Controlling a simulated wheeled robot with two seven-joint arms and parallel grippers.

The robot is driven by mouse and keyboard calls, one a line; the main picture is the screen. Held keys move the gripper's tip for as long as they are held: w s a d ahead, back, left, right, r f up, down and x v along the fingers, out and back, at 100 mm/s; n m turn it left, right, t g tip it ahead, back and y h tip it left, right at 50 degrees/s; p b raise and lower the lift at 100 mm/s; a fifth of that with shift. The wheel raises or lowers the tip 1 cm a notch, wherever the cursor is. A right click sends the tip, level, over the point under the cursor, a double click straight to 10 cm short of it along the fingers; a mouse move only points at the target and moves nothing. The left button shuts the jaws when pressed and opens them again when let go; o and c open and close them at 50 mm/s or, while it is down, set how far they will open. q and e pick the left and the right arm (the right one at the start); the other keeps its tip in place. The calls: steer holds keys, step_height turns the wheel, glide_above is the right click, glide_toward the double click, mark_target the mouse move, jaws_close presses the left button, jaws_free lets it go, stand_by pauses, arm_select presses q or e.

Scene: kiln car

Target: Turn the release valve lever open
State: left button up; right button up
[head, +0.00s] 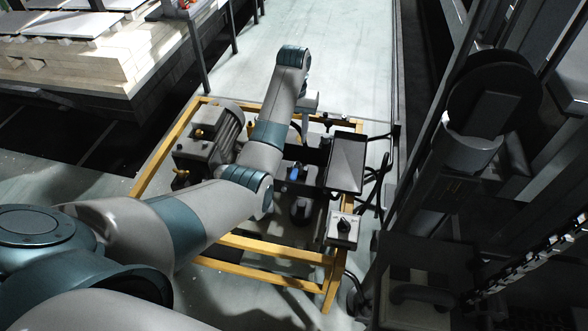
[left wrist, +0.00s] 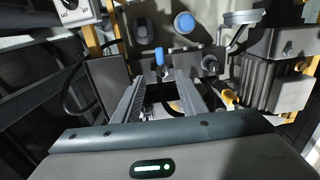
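The hydraulic unit stands in a yellow frame (head: 270,245) below me in the head view. A small blue grip (head: 294,173), likely the release valve lever's handle, shows among its dark parts. In the left wrist view, an upright blue grip (left wrist: 159,57) stands just beyond my left fingertips, roughly between them, with no visible contact. A round blue knob (left wrist: 184,22) lies farther off. My left gripper (left wrist: 158,78) is open, with nothing clearly held between its fingers. In the head view my left arm covers part of the unit, and the fingers are mostly hidden. My right gripper is not in view.
A grey motor (head: 222,130) stands at the unit's left. A black tray (head: 346,162) and a switch box (head: 343,229) with a dark knob are at its right, beside black hoses. The loaded kiln car (head: 80,80) is upper left. Dark metal structure crowds the right.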

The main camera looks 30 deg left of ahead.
arm_select(q)
steer(key=shift+f, duration=0.15)
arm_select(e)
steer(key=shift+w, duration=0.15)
arm_select(q)
glide_above(294, 173)
step_height(294, 173, down, 4)
step_height(294, 173, down, 6)
steer(key=shift+f+b, duration=0.15)
steer(key=shift+b, duration=0.2)
step_height(294, 173, down, 5)
steer(key=shift+f, duration=0.95)
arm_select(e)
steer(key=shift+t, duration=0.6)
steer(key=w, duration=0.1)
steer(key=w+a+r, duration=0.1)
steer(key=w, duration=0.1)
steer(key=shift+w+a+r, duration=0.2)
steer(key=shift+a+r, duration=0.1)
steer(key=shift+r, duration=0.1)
arm_select(q)
jaws_close()
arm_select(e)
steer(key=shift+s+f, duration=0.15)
